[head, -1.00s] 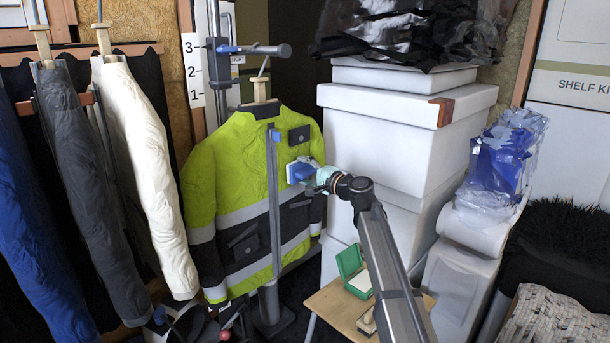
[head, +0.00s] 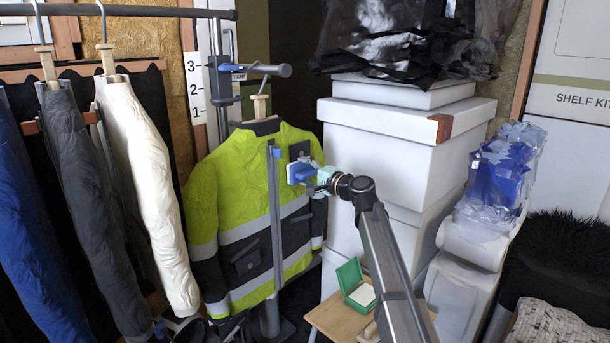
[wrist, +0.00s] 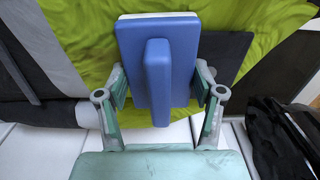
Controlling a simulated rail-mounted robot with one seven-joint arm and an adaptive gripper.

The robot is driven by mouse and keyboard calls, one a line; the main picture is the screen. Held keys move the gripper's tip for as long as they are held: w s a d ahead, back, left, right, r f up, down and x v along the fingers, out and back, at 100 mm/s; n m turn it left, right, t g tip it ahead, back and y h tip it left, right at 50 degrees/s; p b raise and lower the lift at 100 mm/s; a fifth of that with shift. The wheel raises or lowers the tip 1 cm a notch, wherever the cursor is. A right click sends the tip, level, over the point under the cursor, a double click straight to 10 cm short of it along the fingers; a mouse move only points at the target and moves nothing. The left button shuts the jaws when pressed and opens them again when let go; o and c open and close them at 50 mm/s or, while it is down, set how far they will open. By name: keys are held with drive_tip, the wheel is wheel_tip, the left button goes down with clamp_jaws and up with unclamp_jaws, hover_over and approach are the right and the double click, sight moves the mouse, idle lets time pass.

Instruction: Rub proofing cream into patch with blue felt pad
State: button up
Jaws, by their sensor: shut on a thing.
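A yellow-green and black work jacket (head: 238,165) hangs on a stand, with grey bands and dark pockets. My gripper (head: 322,181) is at its right chest, shut on the blue felt pad (head: 300,172). In the wrist view my gripper (wrist: 158,88) has one finger on each side of the raised handle of the pad (wrist: 130,60). The pad's pale underside layer faces the jacket (wrist: 235,30). It looks close to or against the fabric; I cannot tell contact for sure. The patch and any cream on it cannot be made out; the pad may cover them.
An open green box (head: 350,274) with a pale block stands on a small wooden table (head: 330,318), below my arm. White boxes (head: 400,165) stand close on the right. Hanging garments (head: 147,190) fill the left.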

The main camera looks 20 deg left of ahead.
sight(299, 199)
drive_tip(key=shift+s, duration=0.1)
drive_tip(key=shift+a+f+b, duration=0.1)
drive_tip(key=shift+f+b, duration=3.6)
drive_tip(key=shift+f, duration=1.65)
drive_tip(key=v, duration=0.6)
drive_tip(key=v, duration=0.3)
drive_tip(key=shift+r, duration=0.1)
